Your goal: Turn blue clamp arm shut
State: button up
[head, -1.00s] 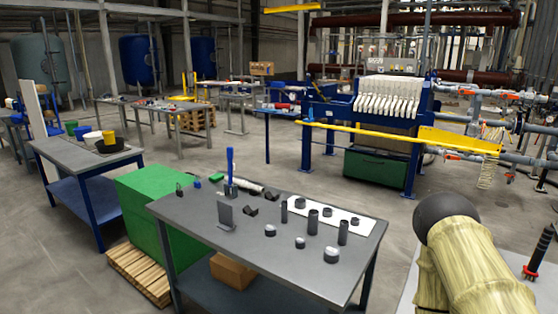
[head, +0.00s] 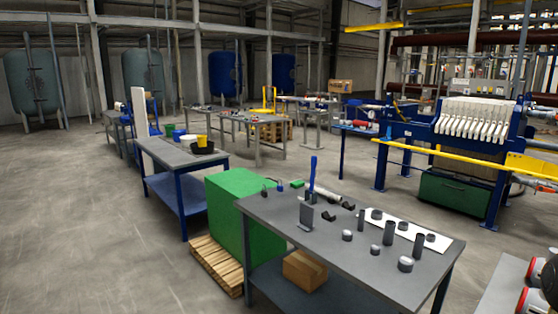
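The blue clamp arm (head: 313,172) stands upright near the back edge of the nearest grey worktable (head: 345,262). Its lower end meets a small dark base on the tabletop, too small to make out clearly.
Dark cylinders and rings stand on the table's right half, some on a white sheet (head: 432,238). A green box (head: 240,212) on a pallet (head: 214,264) blocks the table's left side. A blue-legged table (head: 176,158) stands farther left. Open floor (head: 90,220) lies at left.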

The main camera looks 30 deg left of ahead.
aim_at(313, 173)
jog(key=u, duration=0.65)
jog(key=i, duration=0.65)
jog(key=u, duration=0.4)
